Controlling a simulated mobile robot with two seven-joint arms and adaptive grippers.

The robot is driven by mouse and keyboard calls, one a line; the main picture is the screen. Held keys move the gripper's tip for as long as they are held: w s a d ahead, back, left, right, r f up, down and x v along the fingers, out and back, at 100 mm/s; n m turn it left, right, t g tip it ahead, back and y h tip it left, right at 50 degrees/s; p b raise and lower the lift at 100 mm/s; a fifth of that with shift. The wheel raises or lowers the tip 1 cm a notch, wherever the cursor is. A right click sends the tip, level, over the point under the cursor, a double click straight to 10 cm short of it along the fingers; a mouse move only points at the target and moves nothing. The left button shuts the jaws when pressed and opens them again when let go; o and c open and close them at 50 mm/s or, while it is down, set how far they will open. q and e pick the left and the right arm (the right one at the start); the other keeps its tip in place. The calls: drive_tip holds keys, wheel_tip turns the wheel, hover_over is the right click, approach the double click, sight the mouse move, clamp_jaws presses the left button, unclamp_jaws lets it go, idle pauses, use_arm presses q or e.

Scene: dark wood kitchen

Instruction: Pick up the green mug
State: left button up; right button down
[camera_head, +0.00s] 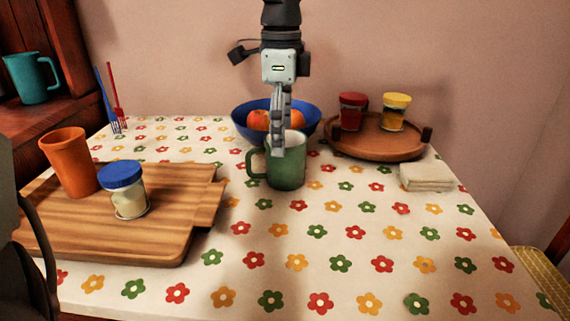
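The green mug (287,168) stands upright on the flowered tablecloth near the middle of the table, its handle (256,163) to the left. One gripper (277,145), which I take to be my right, hangs from the top centre, pointing down. Its fingertips overlap the mug's rim, on the handle side. The fingers are seen edge-on, so their gap and any contact with the mug cannot be told. A dark shape at the left edge may be part of my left arm; no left fingertips can be made out.
A blue bowl (240,122) with fruit stands behind the mug. A round wooden tray (370,148) holds a red and a yellow-lidded jar. A folded cloth (427,177) lies right. A cutting board (165,228) carries an orange cup (70,165) and blue-lidded jar (124,190). The front is clear.

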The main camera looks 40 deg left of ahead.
use_arm(q)
drive_tip(key=f, duration=0.3)
drive_tip(key=shift+s+d+f, duration=0.2)
drive_tip(key=shift+s+f, duration=0.05)
drive_tip(key=shift+f, duration=0.7)
drive_tip(key=c, duration=1.6)
